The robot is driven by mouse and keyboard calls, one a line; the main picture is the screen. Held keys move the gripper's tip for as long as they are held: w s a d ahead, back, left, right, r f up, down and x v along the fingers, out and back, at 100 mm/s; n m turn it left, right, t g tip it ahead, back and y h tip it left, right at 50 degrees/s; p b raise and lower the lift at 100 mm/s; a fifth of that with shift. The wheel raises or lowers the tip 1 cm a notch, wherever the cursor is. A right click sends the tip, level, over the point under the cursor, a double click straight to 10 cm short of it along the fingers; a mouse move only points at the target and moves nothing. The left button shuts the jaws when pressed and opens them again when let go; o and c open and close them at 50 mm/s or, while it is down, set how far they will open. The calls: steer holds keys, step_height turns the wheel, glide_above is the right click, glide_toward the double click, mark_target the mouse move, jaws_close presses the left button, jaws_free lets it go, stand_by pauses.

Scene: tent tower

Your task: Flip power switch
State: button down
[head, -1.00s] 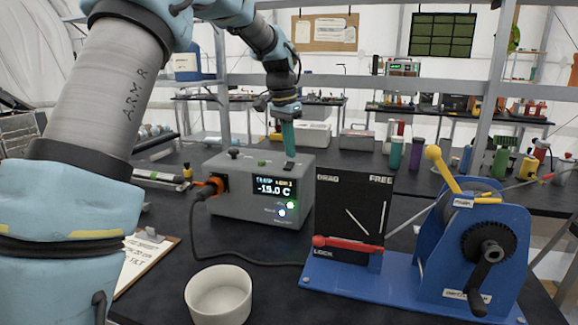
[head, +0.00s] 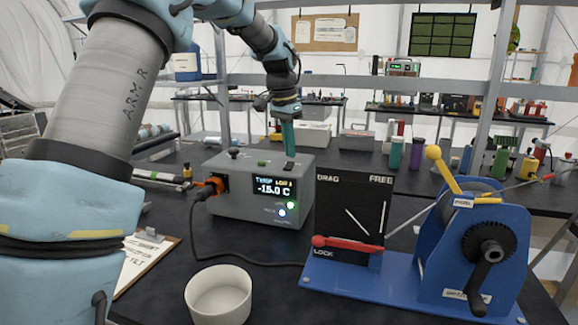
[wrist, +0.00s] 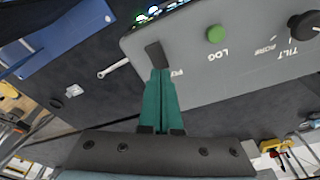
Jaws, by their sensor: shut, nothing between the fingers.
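The grey control box (head: 240,205) stands on the dark table, with its screen lit and reading -15.0 C. The power switch (head: 288,166) is a small black rocker near the right end of the box's top. It also shows in the wrist view (wrist: 155,52), beside partly hidden lettering. My gripper (head: 289,154) points down just above the switch, its teal fingers together and empty. In the wrist view the fingertips (wrist: 158,76) reach the switch's near edge; I cannot tell whether they touch it.
A green LOG button (wrist: 216,34) and a black TILT knob (wrist: 304,26) share the box's top. An orange plug and black cable (head: 207,188) leave its left side. A white bowl (head: 218,296), a clipboard (head: 146,262) and a blue winch (head: 470,250) stand nearby.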

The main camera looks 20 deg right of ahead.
mark_target(289, 164)
steer(key=shift+f+b, duration=0.5)
steer(key=shift+f, duration=0.5)
stand_by(0.6)
step_height(289, 164, up, 7)
steer(key=p, duration=0.6)
stand_by(0.3)
stand_by(0.3)
steer(key=s+a+f+n, duration=0.1)
steer(key=a+f+n, duration=0.2)
steer(key=a, duration=0.7)
steer(key=s+a+f+n, duration=0.1)
steer(key=a+f+n, duration=0.15)
steer(key=a, duration=0.65)
steer(key=s+a+f+n, duration=0.3)
steer(key=s+a, duration=0.4)
steer(key=a, duration=0.1)
steer(key=s+a+f+n+t+y, duration=0.1)
steer(key=s+a+f+n, duration=0.2)
steer(key=s+a, duration=0.4)
steer(key=shift+s+a+n, duration=0.3)
steer(key=shift+a+n, duration=0.35)
steer(key=shift+a, duration=0.5)
